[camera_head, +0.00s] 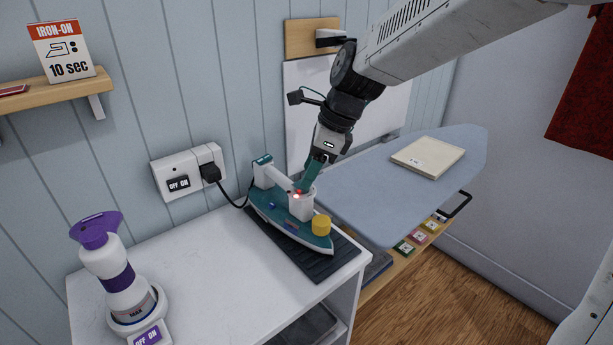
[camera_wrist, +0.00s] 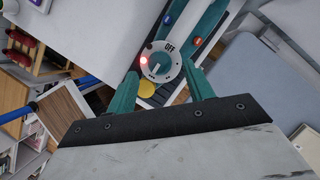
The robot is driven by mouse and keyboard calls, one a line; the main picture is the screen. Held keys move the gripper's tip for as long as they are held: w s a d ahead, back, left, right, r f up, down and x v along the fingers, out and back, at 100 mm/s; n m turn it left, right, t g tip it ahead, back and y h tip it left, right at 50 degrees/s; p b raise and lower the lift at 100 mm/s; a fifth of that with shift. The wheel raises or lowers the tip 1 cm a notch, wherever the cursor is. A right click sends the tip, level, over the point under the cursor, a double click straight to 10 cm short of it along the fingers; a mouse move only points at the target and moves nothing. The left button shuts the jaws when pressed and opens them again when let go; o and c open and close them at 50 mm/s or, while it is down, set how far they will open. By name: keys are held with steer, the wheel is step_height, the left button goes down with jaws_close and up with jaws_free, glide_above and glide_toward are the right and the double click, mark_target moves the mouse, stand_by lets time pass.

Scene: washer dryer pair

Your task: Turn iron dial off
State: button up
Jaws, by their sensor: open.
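The teal and white iron (camera_head: 290,222) sits on a dark mat on the white cabinet top. Its white round dial (camera_wrist: 160,66) shows in the wrist view, with an "OFF" mark at its upper edge and a lit red light (camera_wrist: 144,60) at its left. The dial's exact setting is too small to read. In the head view the dial housing (camera_head: 301,207) is partly under my gripper (camera_head: 309,180). My gripper (camera_wrist: 160,76) is open, with one teal finger on each side of the dial. I cannot tell whether either finger touches it.
A yellow cap (camera_head: 321,225) stands on the iron's front. The black plug (camera_head: 210,172) and cord run from the wall outlet to the iron. A purple and white steamer (camera_head: 120,275) stands at the left. An ironing board (camera_head: 370,195) lies to the right.

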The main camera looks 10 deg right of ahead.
steer(key=shift+x, duration=1.3)
steer(key=c, duration=1)
